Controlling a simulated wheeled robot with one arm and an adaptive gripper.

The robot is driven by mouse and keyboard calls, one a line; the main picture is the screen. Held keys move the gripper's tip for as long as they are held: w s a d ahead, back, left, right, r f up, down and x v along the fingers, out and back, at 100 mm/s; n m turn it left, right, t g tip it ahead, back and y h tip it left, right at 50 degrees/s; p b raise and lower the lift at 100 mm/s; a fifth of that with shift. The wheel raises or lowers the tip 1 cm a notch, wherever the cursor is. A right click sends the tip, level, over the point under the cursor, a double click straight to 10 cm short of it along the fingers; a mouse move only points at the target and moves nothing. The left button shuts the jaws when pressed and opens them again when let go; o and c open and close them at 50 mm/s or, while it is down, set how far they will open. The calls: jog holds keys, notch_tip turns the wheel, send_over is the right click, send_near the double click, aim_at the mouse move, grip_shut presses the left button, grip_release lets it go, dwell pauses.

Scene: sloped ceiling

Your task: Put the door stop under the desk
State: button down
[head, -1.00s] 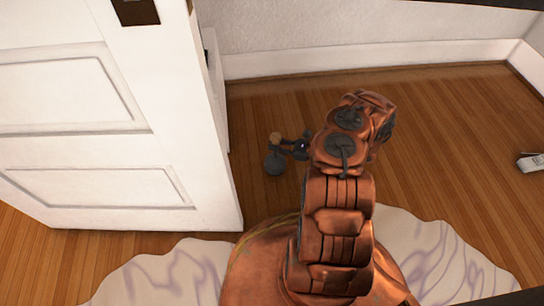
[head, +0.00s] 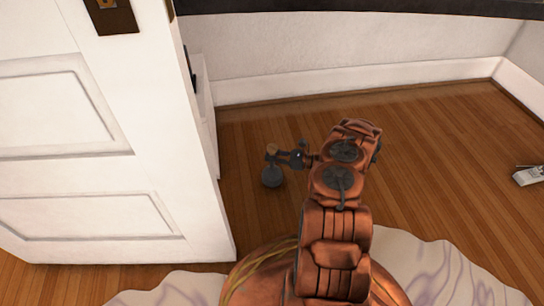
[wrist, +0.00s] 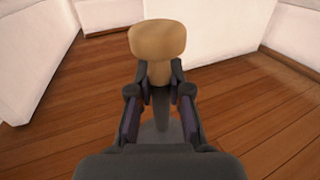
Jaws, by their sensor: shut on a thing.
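The door stop (wrist: 157,40) has a tan rounded head and a dark grey lower part. In the wrist view it stands between my fingers. My gripper (wrist: 159,88) is shut on it, with a finger on each side of its neck. In the head view my gripper (head: 290,157) holds the door stop (head: 272,176) left of my arm, over the wooden floor near the door edge. Its height above the floor is hard to tell. A dark edge (head: 350,8) across the top of the head view may be the desk; its legs do not show.
A white panelled door (head: 95,160) fills the left. A pale wall with a white baseboard (head: 350,82) runs behind. A pale patterned rug (head: 425,270) lies in front. A small white object (head: 528,176) sits on the floor at the right. The middle floor is clear.

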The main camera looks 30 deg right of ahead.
jog(key=shift+f, duration=0.9)
jog(key=c, duration=1.1)
grip_release()
jog(key=shift+s+d, duration=0.15)
jog(key=p+v, duration=0.3)
jog(key=v, duration=0.8)
jog(key=shift+s+d+p, duration=0.15)
jog(key=shift+s+p, duration=0.15)
